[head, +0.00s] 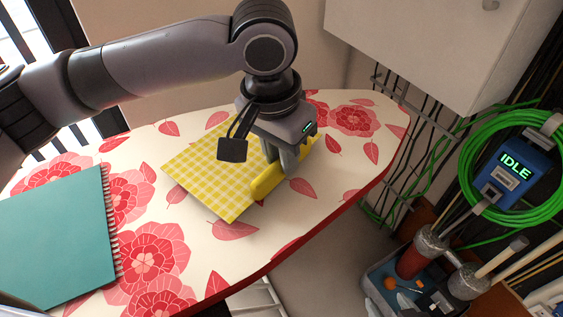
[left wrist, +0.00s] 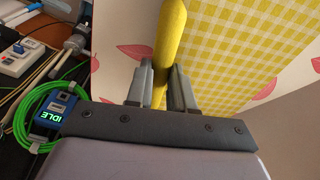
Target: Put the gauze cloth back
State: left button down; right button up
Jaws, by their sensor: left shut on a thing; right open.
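The gauze cloth (head: 207,165) is a yellow and white checked sheet on the flowered board. It also shows in the left wrist view (left wrist: 240,45). A thick plain yellow edge (head: 266,183) runs along its right side; I cannot tell if it is a fold, roll or bar. My left gripper (head: 286,168) is shut on this yellow edge, with a finger on each side of it. In the left wrist view the edge (left wrist: 171,35) passes between the two fingers (left wrist: 161,82). The fingers hide part of it. My right gripper is not in view.
The flowered board (head: 190,215) has a red rim and bare room around the cloth. A teal spiral notebook (head: 55,235) lies at the left. Beyond the right edge are a green hose coil (head: 473,190), a blue IDLE device (head: 515,172) and a tool bin (head: 385,285).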

pick_arm(q)
jog(key=shift+f, duration=1.15)
jog(key=shift+f, duration=0.15)
jog(key=c, duration=1)
grip_release()
jog(key=r, duration=0.4)
jog(key=s+r, duration=0.1)
jog(key=r, duration=0.3)
jog(key=a+r+p, duration=0.1)
jog(key=r, duration=0.3)
jog(key=shift+s+r, duration=0.1)
jog(key=shift+s, duration=0.15)
